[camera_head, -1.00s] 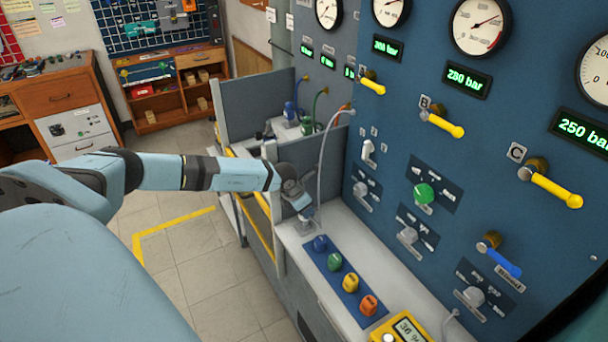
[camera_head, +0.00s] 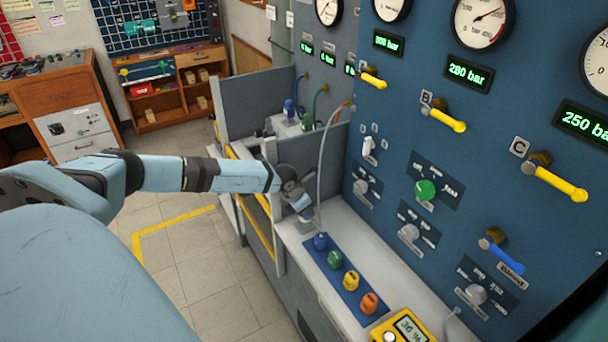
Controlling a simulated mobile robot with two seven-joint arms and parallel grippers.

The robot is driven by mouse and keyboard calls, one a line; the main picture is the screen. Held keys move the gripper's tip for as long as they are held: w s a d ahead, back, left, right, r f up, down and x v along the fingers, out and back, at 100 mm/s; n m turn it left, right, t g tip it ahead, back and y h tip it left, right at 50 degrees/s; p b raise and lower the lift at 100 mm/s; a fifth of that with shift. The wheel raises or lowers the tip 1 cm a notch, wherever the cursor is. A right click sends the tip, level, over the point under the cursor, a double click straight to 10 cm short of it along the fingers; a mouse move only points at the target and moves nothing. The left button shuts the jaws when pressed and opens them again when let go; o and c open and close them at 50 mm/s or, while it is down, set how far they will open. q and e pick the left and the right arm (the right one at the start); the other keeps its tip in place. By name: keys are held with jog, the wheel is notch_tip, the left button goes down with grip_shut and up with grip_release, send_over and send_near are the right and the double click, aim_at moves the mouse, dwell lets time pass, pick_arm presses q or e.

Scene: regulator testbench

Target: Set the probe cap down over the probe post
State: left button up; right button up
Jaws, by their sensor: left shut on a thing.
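My left gripper (camera_head: 305,213) reaches in from the left, pointing down over the far end of the light bench top. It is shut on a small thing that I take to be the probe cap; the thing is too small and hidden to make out. I cannot pick out the probe post; it may be hidden by the gripper. I cannot tell whether the held thing touches anything below. My right gripper is not in view.
A blue strip with blue (camera_head: 320,241), green (camera_head: 335,259), yellow (camera_head: 351,281) and orange (camera_head: 369,303) knobs lies just nearer on the bench (camera_head: 287,236). A grey hose (camera_head: 321,160) rises beside the gripper. The blue panel (camera_head: 400,140) with levers stands right.

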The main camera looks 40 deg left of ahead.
pick_arm(q)
jog(key=shift+f+b, duration=0.5)
jog(key=shift+f, duration=0.2)
jog(key=o, duration=1.1)
jog(key=b+v, duration=0.1)
jog(key=v, duration=1.2)
jog(key=shift+s+r, duration=0.2)
jog(key=shift+r, duration=0.1)
jog(key=shift+a, duration=0.1)
